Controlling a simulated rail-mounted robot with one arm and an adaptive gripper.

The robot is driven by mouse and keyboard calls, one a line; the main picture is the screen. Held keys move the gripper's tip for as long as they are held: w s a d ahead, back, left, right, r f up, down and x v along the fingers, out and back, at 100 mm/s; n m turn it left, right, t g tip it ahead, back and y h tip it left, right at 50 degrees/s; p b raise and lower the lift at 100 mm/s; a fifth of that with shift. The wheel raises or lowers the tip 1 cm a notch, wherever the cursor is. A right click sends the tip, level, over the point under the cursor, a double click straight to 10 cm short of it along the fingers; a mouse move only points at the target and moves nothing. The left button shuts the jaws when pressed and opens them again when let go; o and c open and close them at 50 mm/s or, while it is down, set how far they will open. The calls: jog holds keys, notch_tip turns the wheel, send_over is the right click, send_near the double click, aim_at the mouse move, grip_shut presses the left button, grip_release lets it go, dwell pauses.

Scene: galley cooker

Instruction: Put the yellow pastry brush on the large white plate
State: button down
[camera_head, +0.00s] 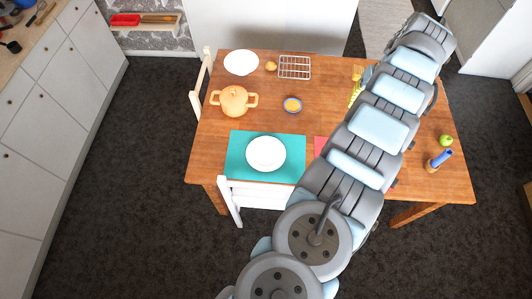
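A yellow item (354,94), possibly the pastry brush, shows in part on the table just left of my arm. My arm covers the rest, so its shape is unclear. Another small yellow piece (357,73) shows just above it; I cannot tell whether the two are one thing. A white plate (241,62) lies bare at the table's back left. A second white round plate or bowl (266,153) sits on a teal mat (238,168) at the front. I cannot tell which is larger. My gripper's fingers are hidden behind my arm, which reaches across the table's right half.
A red mat (320,146) is partly covered. A green apple (446,141) and blue-topped item (440,158) are right.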

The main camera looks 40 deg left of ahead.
jog(key=shift+s+a+f, duration=0.1)
jog(key=shift+a+f, duration=0.1)
jog(key=shift+f, duration=0.05)
jog(key=shift+s+a+f+n, duration=0.25)
jog(key=shift+a+f+n, duration=0.15)
jog(key=shift+a+f, duration=0.2)
jog(key=shift+a+f, duration=0.15)
jog(key=shift+f, duration=0.05)
jog(key=shift+s+a+f+n+h+b, duration=0.2)
jog(key=shift+s+a+f+n+b, duration=0.05)
jog(key=shift+a+f, duration=0.3)
jog(key=shift+s+a+f+n+h+b, duration=0.25)
jog(key=shift+a+f, duration=0.15)
jog(key=shift+f, duration=0.1)
jog(key=shift+a+f, duration=0.1)
jog(key=shift+s+a+f, duration=0.1)
jog(key=shift+a+f, duration=0.05)
jog(key=shift+f, duration=0.25)
jog(key=shift+s+a+f+n, duration=0.2)
jog(key=shift+f+n, duration=0.1)
